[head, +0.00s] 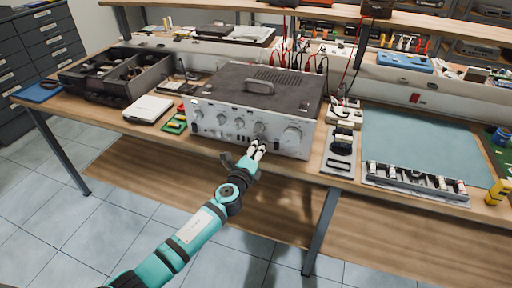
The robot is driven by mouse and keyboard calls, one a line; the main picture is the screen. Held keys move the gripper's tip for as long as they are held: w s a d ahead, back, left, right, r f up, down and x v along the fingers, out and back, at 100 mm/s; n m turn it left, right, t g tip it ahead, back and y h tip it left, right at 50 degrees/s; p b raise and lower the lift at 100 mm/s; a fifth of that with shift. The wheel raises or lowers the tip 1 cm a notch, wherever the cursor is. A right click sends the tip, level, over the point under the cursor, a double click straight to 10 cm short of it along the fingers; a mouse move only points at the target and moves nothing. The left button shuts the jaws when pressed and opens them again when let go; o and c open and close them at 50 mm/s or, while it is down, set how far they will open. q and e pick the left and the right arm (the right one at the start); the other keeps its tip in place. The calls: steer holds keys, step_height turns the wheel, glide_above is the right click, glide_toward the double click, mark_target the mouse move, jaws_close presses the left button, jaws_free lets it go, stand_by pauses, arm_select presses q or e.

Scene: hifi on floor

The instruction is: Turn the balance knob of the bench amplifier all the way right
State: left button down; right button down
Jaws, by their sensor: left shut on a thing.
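The bench amplifier (272,84) stands on the wooden workbench, with a dark top and a silver front panel that carries a row of knobs. My left gripper (259,143) is at the front panel, shut on a knob (259,129) just left of the large knob (292,136) at the panel's right. The fingers partly cover the held knob, and its markings are too small to read. Several smaller knobs (221,118) line the panel to the left. My right gripper does not show.
A dark compartment tray (113,77) and a white box (148,109) are left of the amplifier. Right of it are a grey device (341,147), a blue-green mat (420,135) and a rack of parts (415,180). Cables hang behind. The floor in front is clear.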

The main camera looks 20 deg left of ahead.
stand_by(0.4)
arm_select(q)
steer(key=c, duration=1.2)
jaws_free()
steer(key=shift+o, duration=0.2)
steer(key=shift+s, duration=0.1)
steer(key=s, duration=1.2)
steer(key=shift+a, duration=0.15)
steer(key=shift+w, duration=0.1)
